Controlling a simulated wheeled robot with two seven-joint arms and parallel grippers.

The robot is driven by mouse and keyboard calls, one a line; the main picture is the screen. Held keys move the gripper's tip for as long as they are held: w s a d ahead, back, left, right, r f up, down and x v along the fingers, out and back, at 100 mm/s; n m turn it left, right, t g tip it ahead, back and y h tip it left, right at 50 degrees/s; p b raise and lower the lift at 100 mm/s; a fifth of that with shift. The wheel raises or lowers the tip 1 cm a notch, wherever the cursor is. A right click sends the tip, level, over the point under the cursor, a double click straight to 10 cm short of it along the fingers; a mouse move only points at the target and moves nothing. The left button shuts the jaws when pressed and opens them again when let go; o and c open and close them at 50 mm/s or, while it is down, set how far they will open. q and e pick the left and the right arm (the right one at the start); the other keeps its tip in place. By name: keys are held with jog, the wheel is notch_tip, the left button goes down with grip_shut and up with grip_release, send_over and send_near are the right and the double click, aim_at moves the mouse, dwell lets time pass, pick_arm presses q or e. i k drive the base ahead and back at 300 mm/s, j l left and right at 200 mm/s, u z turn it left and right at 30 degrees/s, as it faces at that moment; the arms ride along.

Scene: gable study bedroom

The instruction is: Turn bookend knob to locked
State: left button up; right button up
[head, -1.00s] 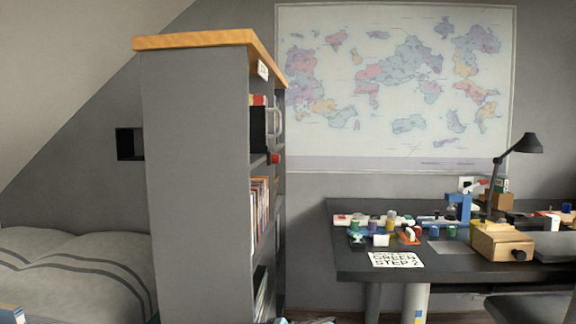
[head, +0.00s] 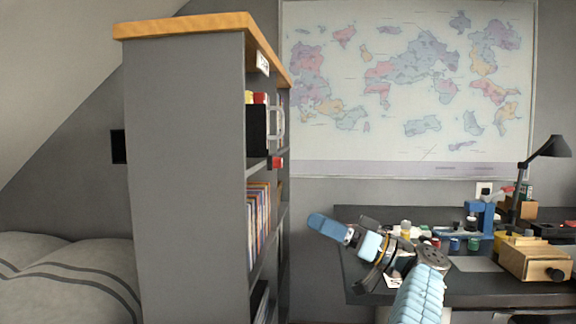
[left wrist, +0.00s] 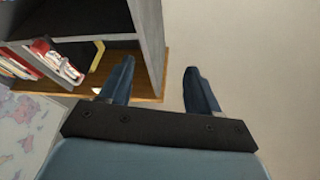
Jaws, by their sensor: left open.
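On the upper shelf of the bookcase stands a black block (head: 257,130) with a pale loop-shaped frame (head: 279,122) at its side. A small red piece (head: 275,162), possibly the knob, shows at the shelf's front edge; its setting is too small to read. My left gripper (head: 325,226) is right of the bookcase and lower than the red piece, clear of both. That view shows red and white items (left wrist: 52,60) inside the shelving. My right gripper is not in view.
The grey bookcase (head: 190,170) has an orange-brown top and rows of books (head: 257,222) below. A dark desk (head: 450,290) with several small items, a wooden box (head: 535,260) and a lamp (head: 550,147) stands right. A bed (head: 70,275) lies left.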

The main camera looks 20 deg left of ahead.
aim_at(277, 162)
jog(key=i+j, duration=0.2)
jog(key=i, duration=0.35)
jog(key=i+j, duration=0.2)
jog(key=i, duration=0.35)
